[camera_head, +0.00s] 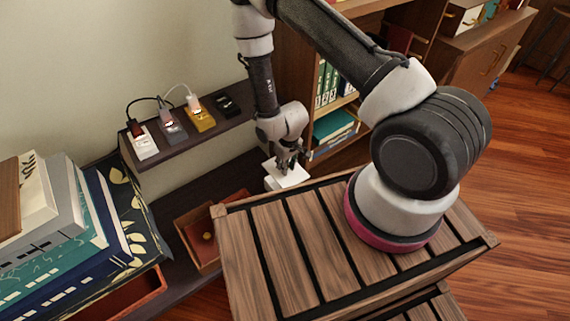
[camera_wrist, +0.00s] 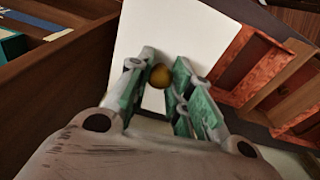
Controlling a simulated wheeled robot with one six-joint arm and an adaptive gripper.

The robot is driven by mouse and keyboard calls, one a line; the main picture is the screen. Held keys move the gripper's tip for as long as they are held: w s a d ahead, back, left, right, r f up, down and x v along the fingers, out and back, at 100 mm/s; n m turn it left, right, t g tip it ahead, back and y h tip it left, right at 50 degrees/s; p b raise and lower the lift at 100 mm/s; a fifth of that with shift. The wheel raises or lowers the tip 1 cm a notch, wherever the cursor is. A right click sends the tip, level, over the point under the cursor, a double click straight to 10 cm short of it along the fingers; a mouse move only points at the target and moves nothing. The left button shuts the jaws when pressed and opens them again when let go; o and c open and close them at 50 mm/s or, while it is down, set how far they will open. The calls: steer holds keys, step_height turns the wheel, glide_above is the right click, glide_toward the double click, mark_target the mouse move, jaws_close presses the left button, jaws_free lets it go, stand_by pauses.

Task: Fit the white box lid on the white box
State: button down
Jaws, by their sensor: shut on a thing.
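My gripper (camera_head: 288,163) points down just beyond the far edge of my slatted wooden base. In the wrist view my gripper (camera_wrist: 160,82) has its green-padded fingers closed on both sides of a round golden knob (camera_wrist: 160,76). The knob sits on the flat white box lid (camera_wrist: 178,35), which fills the upper middle of that view. The lid also shows in the head view (camera_head: 292,177), under my fingers. A pale strip (camera_wrist: 152,126) shows between the fingers near the palm. I cannot tell whether it belongs to the white box, or whether the lid touches the box.
A dark wall shelf (camera_head: 185,130) with several small devices and cables is at the left. Large stacked books (camera_head: 70,225) lie at lower left. A reddish open drawer or tray (camera_head: 192,232) is left of my base. A bookcase (camera_head: 300,70) stands behind my gripper.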

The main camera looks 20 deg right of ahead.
mark_target(285, 177)
steer(key=shift+a+f, duration=0.1)
steer(key=shift+f, duration=2.75)
steer(key=shift+f, duration=1)
steer(key=c, duration=1.2)
jaws_free()
steer(key=r, duration=0.8)
steer(key=s+r, duration=0.1)
steer(key=r, duration=0.3)
steer(key=shift+s+d, duration=0.1)
steer(key=shift+d, duration=0.15)
steer(key=shift+s+f, duration=0.1)
